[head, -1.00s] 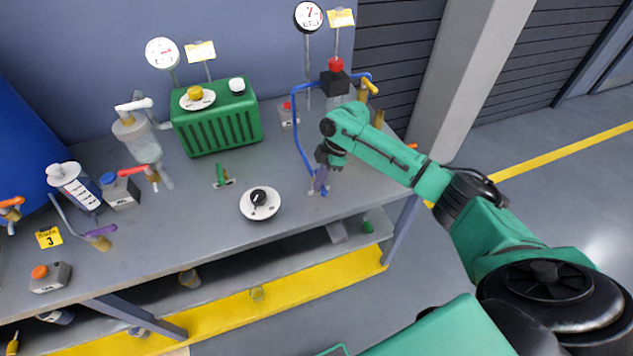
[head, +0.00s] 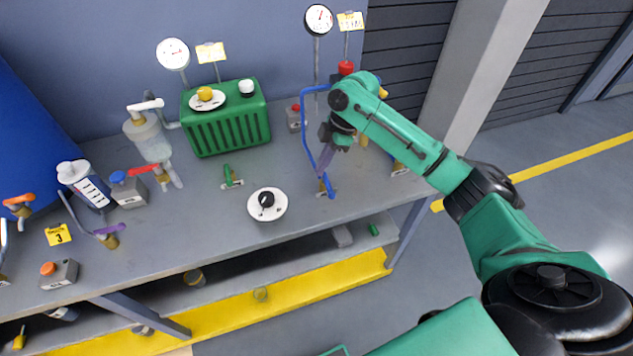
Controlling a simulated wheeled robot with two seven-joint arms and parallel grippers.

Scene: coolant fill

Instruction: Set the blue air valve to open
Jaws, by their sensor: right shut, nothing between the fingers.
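The blue lever handle (head: 330,187), which I take for the blue air valve, stands on the bench near its front right edge, at the foot of a blue pipe. The handle points toward the front edge of the bench. My right gripper (head: 322,168) is shut and empty, just above and behind the handle. It looks apart from it, though the small gap is hard to judge. The gripper hides part of the area behind the valve. My left gripper is not in view.
A white dial with a black knob (head: 267,204) and a green lever valve (head: 230,178) are left of the blue handle. A green ribbed tank (head: 226,122) stands behind them. A blue pipe (head: 304,125) rises close beside my right gripper. The bench right of the handle is mostly clear.

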